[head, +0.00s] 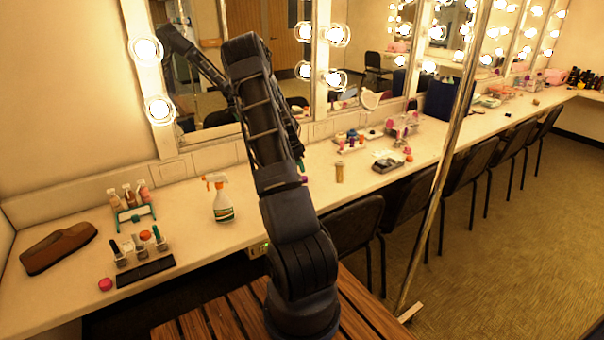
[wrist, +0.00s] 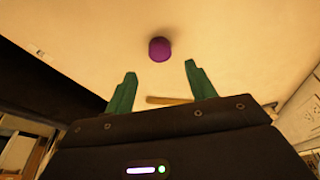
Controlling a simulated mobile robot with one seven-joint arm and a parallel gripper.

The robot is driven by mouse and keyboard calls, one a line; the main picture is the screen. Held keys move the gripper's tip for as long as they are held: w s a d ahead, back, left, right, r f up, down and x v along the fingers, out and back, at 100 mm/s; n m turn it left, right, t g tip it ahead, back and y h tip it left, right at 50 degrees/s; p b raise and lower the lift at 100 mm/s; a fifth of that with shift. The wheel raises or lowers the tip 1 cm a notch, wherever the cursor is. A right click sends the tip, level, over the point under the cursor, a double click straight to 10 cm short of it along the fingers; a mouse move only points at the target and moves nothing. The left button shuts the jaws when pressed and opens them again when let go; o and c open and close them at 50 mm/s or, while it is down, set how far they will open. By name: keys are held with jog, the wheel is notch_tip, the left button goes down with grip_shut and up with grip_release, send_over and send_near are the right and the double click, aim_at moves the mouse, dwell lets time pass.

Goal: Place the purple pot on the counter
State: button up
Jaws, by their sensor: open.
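The purple pot (wrist: 160,49) is small and round in the wrist view, on a cream surface that looks like the counter. It lies just beyond the fingertips, roughly centred between them and touching neither. My gripper (wrist: 160,69) has two green fingers spread wide with nothing between them. In the head view a small purple patch, likely the pot (head: 304,180), shows at the right edge of my arm on the cream counter (head: 262,203). My gripper is mostly hidden behind my arm there.
A spray bottle (head: 221,200) stands on the counter left of my arm. A tan bottle (head: 339,172) stands to the right, with a dark tray (head: 388,164) beyond. A brown shoe (head: 58,248) lies far left. Chairs (head: 355,230) line the front edge; mirrors back the counter.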

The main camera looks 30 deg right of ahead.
jog(key=s+a+r+n+t+y, duration=0.15)
jog(key=s+a+r+n, duration=0.45)
jog(key=a+r, duration=0.7)
jog(key=s+a+r+n+t+y, duration=0.15)
jog(key=s+a+r+n, duration=0.4)
jog(key=a+r, duration=0.85)
jog(key=s+a+r+n, duration=0.2)
jog(key=s+a+n, duration=0.1)
jog(key=s, duration=0.6)
jog(key=s+a+r+n+t, duration=0.1)
jog(key=s+a+r+n, duration=0.2)
jog(key=s+a, duration=0.2)
jog(key=s+a+r+n+t, duration=0.1)
jog(key=s+a+r+n, duration=0.1)
jog(key=s, duration=1)
jog(key=a+n, duration=0.1)
jog(key=a, duration=0.1)
jog(key=shift+s+a+r, duration=0.2)
jog(key=shift+s+a, duration=0.1)
jog(key=shift+o, duration=0.6)
jog(key=shift+s+a+f, duration=0.1)
jog(key=shift+s, duration=0.15)
jog(key=shift+w, duration=0.1)
